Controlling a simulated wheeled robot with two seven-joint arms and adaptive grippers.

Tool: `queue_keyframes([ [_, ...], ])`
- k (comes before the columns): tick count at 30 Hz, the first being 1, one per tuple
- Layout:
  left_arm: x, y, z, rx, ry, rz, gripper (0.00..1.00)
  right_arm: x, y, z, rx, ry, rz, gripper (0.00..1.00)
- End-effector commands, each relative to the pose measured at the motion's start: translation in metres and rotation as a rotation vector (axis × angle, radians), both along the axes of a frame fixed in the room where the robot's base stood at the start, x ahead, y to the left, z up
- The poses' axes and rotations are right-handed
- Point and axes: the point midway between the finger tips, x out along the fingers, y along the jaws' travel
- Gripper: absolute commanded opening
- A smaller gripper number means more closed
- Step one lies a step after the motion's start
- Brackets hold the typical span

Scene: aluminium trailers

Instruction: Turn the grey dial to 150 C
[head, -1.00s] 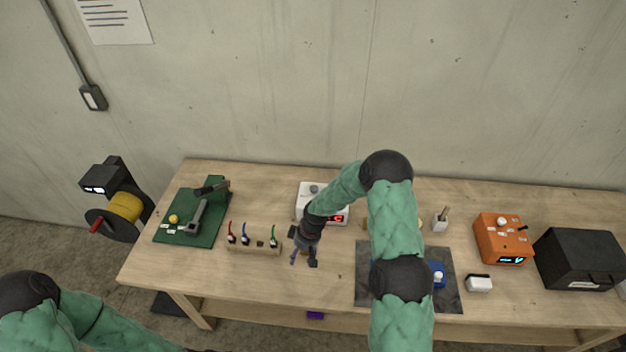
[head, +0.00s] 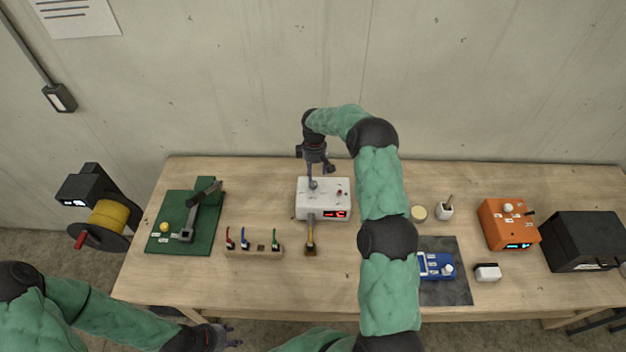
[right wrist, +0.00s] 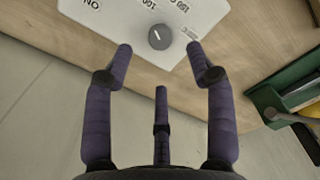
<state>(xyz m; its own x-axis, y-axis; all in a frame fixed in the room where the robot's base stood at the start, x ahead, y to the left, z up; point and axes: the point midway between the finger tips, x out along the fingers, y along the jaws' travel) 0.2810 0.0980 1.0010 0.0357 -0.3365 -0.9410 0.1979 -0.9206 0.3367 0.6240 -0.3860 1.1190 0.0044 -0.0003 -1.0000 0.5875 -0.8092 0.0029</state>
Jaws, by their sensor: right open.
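The grey dial (right wrist: 159,37) sits on top of a white box (head: 340,198) with a red lit display on its front. In the right wrist view the dial's white pointer line is slanted and printed labels, upside down, surround it; the smaller ones are hard to read. My right gripper (right wrist: 159,50) is open, its two fingertips on either side of the dial and apart from it. In the head view the right gripper (head: 322,177) is at the back of the box, partly hiding the dial. My left gripper (head: 232,336) is open and empty at the table's front edge.
A green mat (head: 205,235) is left. A blue device (head: 434,264), orange box (head: 503,228) and black case (head: 580,240) are right.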

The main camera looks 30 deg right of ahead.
Motion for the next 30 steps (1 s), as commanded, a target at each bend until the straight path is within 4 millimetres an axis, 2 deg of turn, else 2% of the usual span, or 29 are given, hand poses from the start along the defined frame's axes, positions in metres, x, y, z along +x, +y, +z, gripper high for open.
queue_keyframes([
  [6, 0.002, 0.0, 0.01, 0.001, -0.003, 0.0, 0.4, -0.001, 0.001, -0.04, 0.001, 0.003, 0.001, 0.56],
  [12, 0.001, 0.0, 0.015, 0.0, -0.002, 0.001, 0.4, 0.0, 0.001, -0.062, 0.001, 0.001, 0.0, 0.56],
  [18, 0.001, 0.0, 0.016, 0.001, -0.003, 0.001, 0.4, 0.0, 0.001, -0.071, 0.001, -0.001, 0.0, 0.56],
  [25, 0.001, 0.0, 0.016, 0.001, -0.003, 0.001, 0.4, 0.0, 0.001, -0.071, 0.001, -0.001, 0.0, 0.56],
  [26, 0.001, 0.0, 0.016, 0.001, -0.003, 0.001, 0.4, 0.0, 0.001, -0.071, 0.001, -0.001, 0.0, 0.51],
  [30, 0.001, 0.0, 0.016, 0.001, -0.003, 0.001, 0.4, 0.0, 0.001, -0.071, 0.001, -0.001, 0.0, 0.11],
])
